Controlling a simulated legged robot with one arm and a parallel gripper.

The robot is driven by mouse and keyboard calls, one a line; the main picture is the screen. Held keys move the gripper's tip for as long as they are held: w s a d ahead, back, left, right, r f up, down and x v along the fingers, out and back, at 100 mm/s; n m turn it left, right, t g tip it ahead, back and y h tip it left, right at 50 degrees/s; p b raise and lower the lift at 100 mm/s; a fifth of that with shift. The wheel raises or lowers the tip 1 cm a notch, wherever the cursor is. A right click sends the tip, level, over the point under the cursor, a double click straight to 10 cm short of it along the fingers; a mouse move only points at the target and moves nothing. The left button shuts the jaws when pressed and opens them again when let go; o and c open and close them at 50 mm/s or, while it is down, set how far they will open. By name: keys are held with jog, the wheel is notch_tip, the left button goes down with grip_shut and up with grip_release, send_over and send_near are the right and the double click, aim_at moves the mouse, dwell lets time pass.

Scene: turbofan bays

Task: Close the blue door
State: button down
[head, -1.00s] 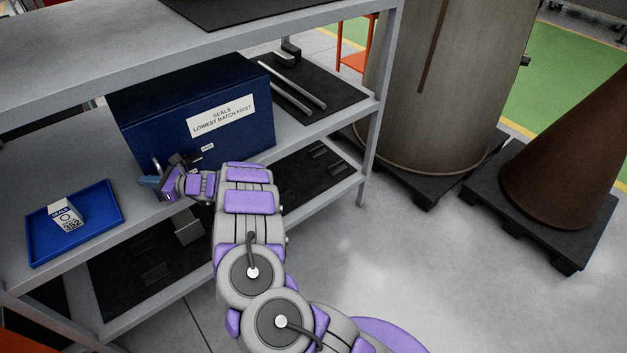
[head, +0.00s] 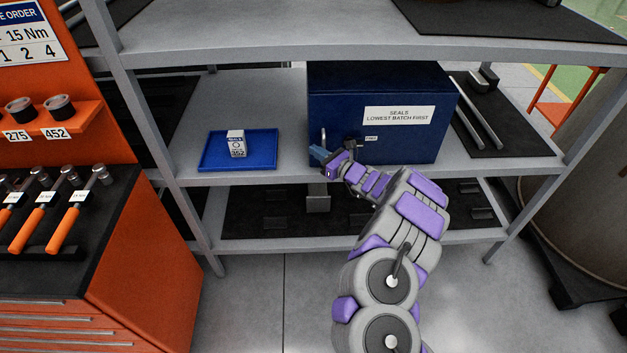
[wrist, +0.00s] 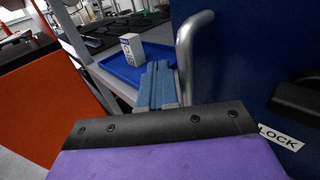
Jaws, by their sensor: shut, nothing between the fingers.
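The blue door (head: 385,135) is the front of a blue cabinet on the middle shelf, with a white "SEALS LOWEST BATCH FIRST" label (head: 398,115). It looks flush with the cabinet; I cannot tell whether a small gap is left. A grey bar handle (wrist: 187,50) stands at its left edge; it also shows in the head view (head: 323,138). A dark latch (wrist: 302,98) sits by a "LOCK" label (wrist: 281,137). My gripper (head: 319,155) is shut and empty just in front of the door's left edge. In the wrist view its fingers (wrist: 159,84) are left of the handle, not around it.
A blue tray (head: 208,160) holding a small white box (head: 236,144) lies left of the cabinet. Metal rods (head: 476,112) lie on a dark mat to its right. An orange tool cabinet (head: 150,255) stands at left. Grey floor in front is clear.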

jog(key=s+a+p, duration=0.2)
jog(key=s+p, duration=0.1)
jog(key=s, duration=0.8)
jog(key=s+a+r+n+g+y, duration=0.35)
jog(key=a+r+n, duration=0.2)
jog(key=r, duration=0.25)
jog(key=s+a+r+n+g+y, duration=0.2)
jog(key=s+a+r+n+g, duration=0.15)
jog(key=a+r, duration=0.3)
jog(key=s+a+r+n+g+h, duration=0.1)
jog(key=s+a+r+n+g, duration=0.1)
jog(key=s+r+n+g, duration=0.5)
jog(key=s+a+r+n+g+h, duration=0.2)
jog(key=s+n, duration=0.2)
jog(key=s, duration=0.8)
jog(key=s+d+f+n+g+h, duration=0.1)
jog(key=s+d+f+n+h, duration=0.2)
jog(key=s, duration=0.4)
jog(key=s+d+n+h, duration=0.3)
jog(key=s+d+h, duration=0.1)
jog(key=s+d, duration=0.15)
jog(key=s+d+f+t+h, duration=0.1)
jog(key=s+d+h, duration=0.3)
jog(key=d, duration=0.5)
jog(key=s+d+f+n+t+h, duration=0.1)
jog(key=s+d+h, duration=0.3)
jog(key=d, duration=0.5)
jog(key=shift+s+f, duration=0.35)
jog(key=shift+s, duration=0.65)
